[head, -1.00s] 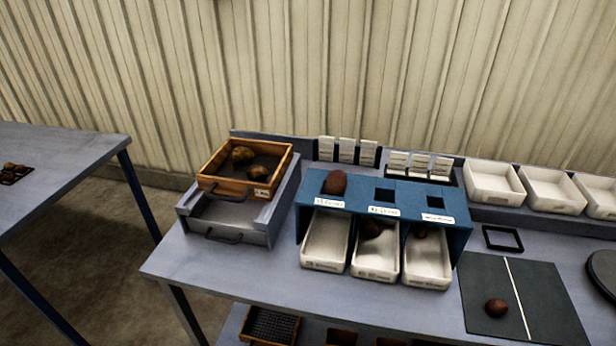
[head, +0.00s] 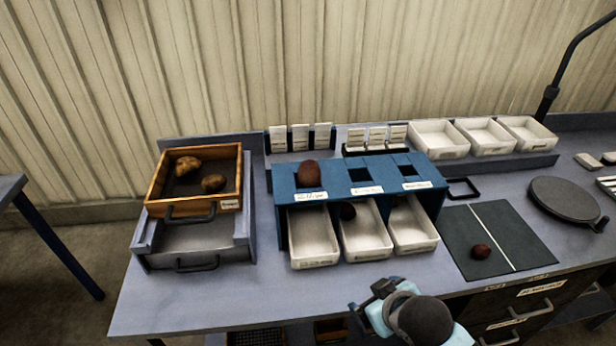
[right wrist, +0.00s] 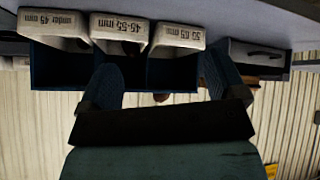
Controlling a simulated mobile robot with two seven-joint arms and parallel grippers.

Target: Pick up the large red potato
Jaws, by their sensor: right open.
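The large red potato (head: 309,173) sits over the left opening of the blue grader (head: 283,186). A smaller red potato (head: 481,252) lies on the dark mat at the right. A dark potato (head: 348,211) is in the back of the middle white tray. My right gripper (head: 372,298) is open and empty near the table's front edge, below and in front of the trays, apart from the potato. In the right wrist view its fingers (right wrist: 162,80) are spread, with a reddish-brown shape partly hidden behind the gripper. My left gripper is not in view.
Three white trays (head: 318,258) stick out in front of the grader. A wooden crate (head: 167,180) with two brown potatoes stands at the left. White bins (head: 436,153) stand at the back right, and a round black plate (head: 565,199) is at the far right. The front left tabletop is clear.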

